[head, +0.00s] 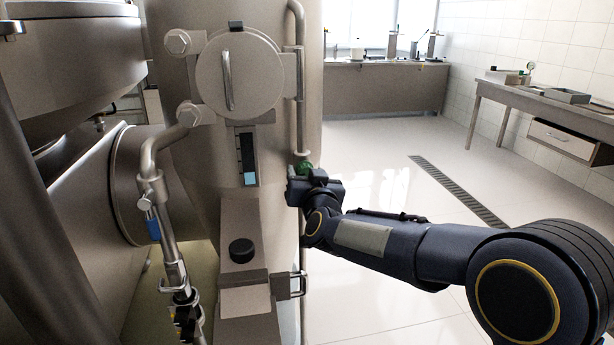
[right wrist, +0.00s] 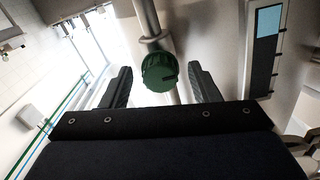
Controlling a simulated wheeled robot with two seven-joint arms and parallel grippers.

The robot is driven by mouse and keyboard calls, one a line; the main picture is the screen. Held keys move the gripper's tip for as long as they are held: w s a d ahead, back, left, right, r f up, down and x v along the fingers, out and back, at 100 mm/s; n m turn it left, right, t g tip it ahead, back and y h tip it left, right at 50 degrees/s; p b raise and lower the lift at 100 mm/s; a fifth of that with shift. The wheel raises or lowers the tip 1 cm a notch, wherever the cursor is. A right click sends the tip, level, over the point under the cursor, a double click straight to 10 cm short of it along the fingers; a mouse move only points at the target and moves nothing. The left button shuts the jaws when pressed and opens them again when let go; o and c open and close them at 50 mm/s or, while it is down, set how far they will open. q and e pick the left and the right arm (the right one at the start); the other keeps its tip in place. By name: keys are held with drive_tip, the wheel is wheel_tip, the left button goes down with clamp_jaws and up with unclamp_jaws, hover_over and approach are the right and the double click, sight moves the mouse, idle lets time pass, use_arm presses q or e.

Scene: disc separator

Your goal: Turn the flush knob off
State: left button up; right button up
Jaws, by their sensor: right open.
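The green knob (head: 303,168), which I take as the flush knob, sits on a vertical pipe on the right side of the steel separator. It also shows in the right wrist view (right wrist: 159,72), round with a ridged edge. My right gripper (head: 305,183) is at the green knob, partly covering it in the head view. In the right wrist view its two dark fingers are open, one on each side of the knob, with visible gaps. Whether a fingertip touches the knob cannot be told. My left gripper is not in view.
A black knob (head: 242,250) is on the separator's sloped front panel, below a dark display strip (head: 246,158). Pipes and a valve (head: 186,300) stand at the lower left. A side table (head: 550,105) and a back counter (head: 385,90) are farther off. The tiled floor on the right is clear.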

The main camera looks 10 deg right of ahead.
drive_tip(key=c, duration=1)
